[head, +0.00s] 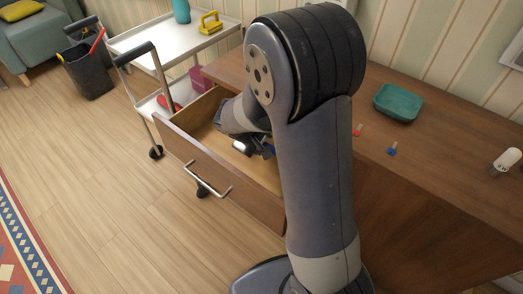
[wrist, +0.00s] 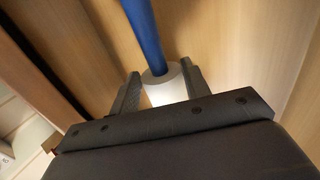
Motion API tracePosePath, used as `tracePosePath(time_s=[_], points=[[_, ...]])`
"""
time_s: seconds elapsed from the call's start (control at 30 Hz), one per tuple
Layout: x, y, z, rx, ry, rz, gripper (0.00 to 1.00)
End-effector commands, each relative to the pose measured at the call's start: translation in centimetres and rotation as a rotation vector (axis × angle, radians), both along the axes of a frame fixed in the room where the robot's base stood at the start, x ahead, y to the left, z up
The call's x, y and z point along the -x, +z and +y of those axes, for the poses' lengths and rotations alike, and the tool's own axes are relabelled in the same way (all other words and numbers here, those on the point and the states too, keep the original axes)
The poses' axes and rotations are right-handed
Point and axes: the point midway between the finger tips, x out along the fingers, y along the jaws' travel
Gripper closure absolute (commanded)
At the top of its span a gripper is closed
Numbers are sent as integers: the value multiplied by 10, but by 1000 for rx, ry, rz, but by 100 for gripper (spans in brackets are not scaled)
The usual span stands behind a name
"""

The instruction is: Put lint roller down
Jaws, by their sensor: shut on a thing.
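The lint roller shows in the wrist view as a white roll (wrist: 166,90) with a blue handle (wrist: 146,36) running up and away. My gripper (wrist: 160,70) is shut on the white roll, one finger on each side. In the head view the lint roller (head: 242,147) is at the open drawer (head: 213,178), inside its walls as seen from above. My arm and gripper (head: 250,138) reach over the drawer and partly hide it. I cannot tell whether the roller touches the drawer bottom.
The wooden cabinet top (head: 440,140) bears a teal dish (head: 398,103), a red item (head: 357,130), a blue item (head: 392,150) and a white bottle (head: 507,160). A white trolley (head: 165,45) stands behind the drawer. A dark bin (head: 88,73) is at left; open floor lies in front.

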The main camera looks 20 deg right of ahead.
Motion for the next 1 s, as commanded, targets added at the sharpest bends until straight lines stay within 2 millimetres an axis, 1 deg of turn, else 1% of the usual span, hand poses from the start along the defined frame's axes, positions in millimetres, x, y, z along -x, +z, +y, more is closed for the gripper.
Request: tracePosePath(time_s=[0.2, 0.27, 0.5, 0.63, 0.67, 0.7, 0.77, 1.0], points=[[0, -30, 0, 1, 1, 3, 77], [0, -36, 0, 0, 0, 2, 77], [0, -36, 0, 0, -1, 0, 77], [0, -40, 0, -1, 0, -1, 77], [0, -40, 0, 0, -1, 0, 55], [0, -38, 0, 0, -1, 0, 51], [0, -38, 0, 0, 0, 0, 46], [0, -38, 0, 0, 0, 0, 46]])
